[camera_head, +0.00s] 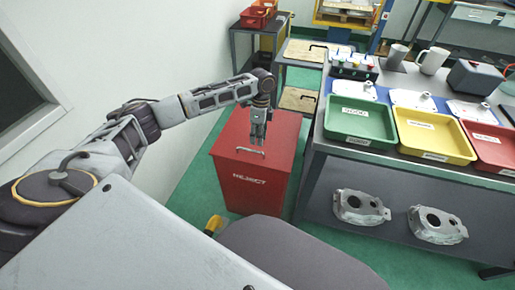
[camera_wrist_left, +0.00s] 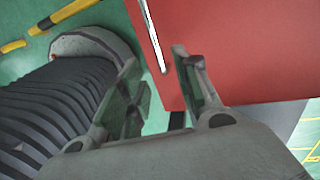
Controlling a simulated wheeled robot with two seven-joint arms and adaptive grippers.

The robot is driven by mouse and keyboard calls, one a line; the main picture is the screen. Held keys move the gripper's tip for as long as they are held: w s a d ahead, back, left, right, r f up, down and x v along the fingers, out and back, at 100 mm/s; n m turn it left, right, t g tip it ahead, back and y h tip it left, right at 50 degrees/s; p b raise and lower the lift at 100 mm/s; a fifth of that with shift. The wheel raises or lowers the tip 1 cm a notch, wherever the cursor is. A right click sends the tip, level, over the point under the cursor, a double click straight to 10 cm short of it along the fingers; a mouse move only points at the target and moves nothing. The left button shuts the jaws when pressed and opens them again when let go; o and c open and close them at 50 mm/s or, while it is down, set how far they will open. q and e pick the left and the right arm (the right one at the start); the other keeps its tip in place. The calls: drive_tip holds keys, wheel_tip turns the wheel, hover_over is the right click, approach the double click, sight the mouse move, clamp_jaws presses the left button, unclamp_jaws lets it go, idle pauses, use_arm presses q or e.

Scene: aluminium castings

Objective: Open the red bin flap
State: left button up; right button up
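The red bin (camera_head: 247,192), marked REJECT, stands on the floor between the wall and the workbench. Its flap (camera_head: 282,130) lies flat and looks closed, with a pale bar handle (camera_head: 250,151) near its front edge. My left gripper (camera_head: 258,143) points down over the flap, just behind the handle in the head view. In the left wrist view the gripper (camera_wrist_left: 157,62) is open, its fingers apart. The handle (camera_wrist_left: 153,36) ends close to the fingertips there, beside the red flap (camera_wrist_left: 245,50); I cannot tell whether they touch. My right gripper is not in view.
The workbench (camera_head: 318,143) on the right carries green (camera_head: 359,121), yellow (camera_head: 433,135) and red (camera_head: 490,146) trays. Two castings (camera_head: 360,207) (camera_head: 437,225) lie on its lower shelf. A white wall (camera_head: 150,50) runs along the left of the bin.

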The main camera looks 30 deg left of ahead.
use_arm(q)
drive_tip(key=shift+s+d+f+b, duration=0.1)
drive_tip(key=shift+s+f+b, duration=0.1)
drive_tip(key=shift+f, duration=0.7)
drive_tip(key=shift+s+a+f+b, duration=0.1)
drive_tip(key=shift+s+f+b, duration=0.05)
drive_tip(key=shift+f, duration=0.75)
drive_tip(key=shift+s+d+f+b, duration=0.1)
drive_tip(key=shift+s+f+b, duration=0.1)
drive_tip(key=shift+f, duration=0.7)
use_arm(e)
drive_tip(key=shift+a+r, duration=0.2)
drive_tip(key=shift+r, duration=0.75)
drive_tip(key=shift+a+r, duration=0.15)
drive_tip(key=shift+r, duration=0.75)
use_arm(q)
clamp_jaws()
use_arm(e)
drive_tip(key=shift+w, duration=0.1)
